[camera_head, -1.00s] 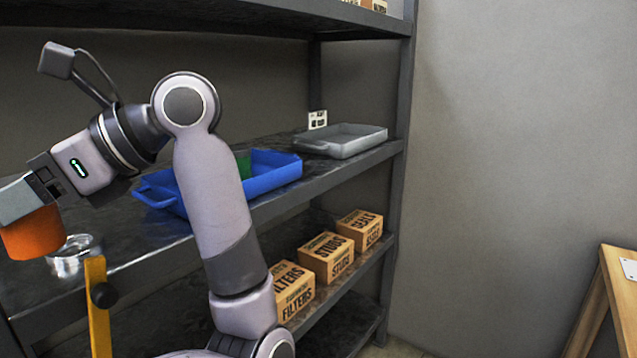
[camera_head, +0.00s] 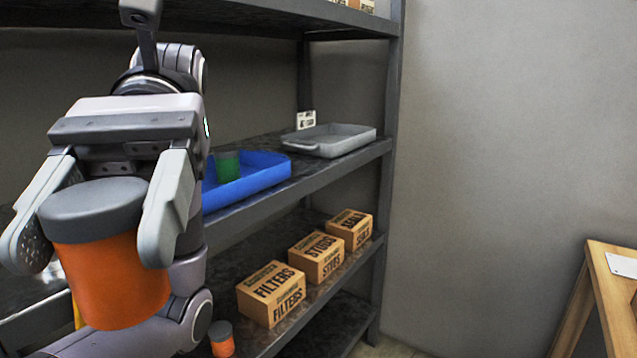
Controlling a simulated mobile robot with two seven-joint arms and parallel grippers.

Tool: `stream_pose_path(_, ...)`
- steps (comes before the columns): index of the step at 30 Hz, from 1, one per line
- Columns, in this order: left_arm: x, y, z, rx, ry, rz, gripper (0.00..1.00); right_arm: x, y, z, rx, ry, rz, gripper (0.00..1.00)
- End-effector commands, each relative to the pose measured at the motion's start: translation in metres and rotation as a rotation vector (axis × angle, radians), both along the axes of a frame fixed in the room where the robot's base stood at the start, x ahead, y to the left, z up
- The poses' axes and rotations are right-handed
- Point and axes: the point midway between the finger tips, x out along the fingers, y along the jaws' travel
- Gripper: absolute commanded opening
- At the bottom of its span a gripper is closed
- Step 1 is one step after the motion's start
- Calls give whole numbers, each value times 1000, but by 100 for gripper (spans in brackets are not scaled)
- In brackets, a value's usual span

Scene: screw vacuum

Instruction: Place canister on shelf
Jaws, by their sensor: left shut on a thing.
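My left gripper (camera_head: 96,232) is shut on an orange canister (camera_head: 112,280) with a grey lid. Its two fingers press on either side near the lid. The canister is close to the camera at the lower left, nearly upright and in front of the shelf unit (camera_head: 345,158). My left arm hides the left part of that tray. A small orange canister with a grey lid (camera_head: 222,340) shows at the bottom edge; what it rests on is unclear. My right gripper is out of view.
A grey tray (camera_head: 335,141) stands at the right of the middle shelf, with a small white card (camera_head: 306,120) behind it. Boxes marked filters (camera_head: 272,293), studs (camera_head: 317,257) and seals (camera_head: 350,229) line the shelf below. A wooden table (camera_head: 607,290) stands at the right.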

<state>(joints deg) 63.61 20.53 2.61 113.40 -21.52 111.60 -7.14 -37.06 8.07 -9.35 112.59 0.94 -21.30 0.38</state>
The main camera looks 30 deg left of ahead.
Motion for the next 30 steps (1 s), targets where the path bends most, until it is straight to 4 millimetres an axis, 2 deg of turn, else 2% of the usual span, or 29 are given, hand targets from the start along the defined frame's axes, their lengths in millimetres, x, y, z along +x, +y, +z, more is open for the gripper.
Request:
stream_pose_path(6,28,-38,-14,0,1,292,30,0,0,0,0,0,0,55)
stream_pose_path(15,72,-75,-44,0,2,650,30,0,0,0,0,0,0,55)
stream_pose_path(24,121,-95,-90,0,5,1008,30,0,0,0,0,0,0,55)
stream_pose_path(30,152,-96,-127,0,8,1238,30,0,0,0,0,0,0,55)
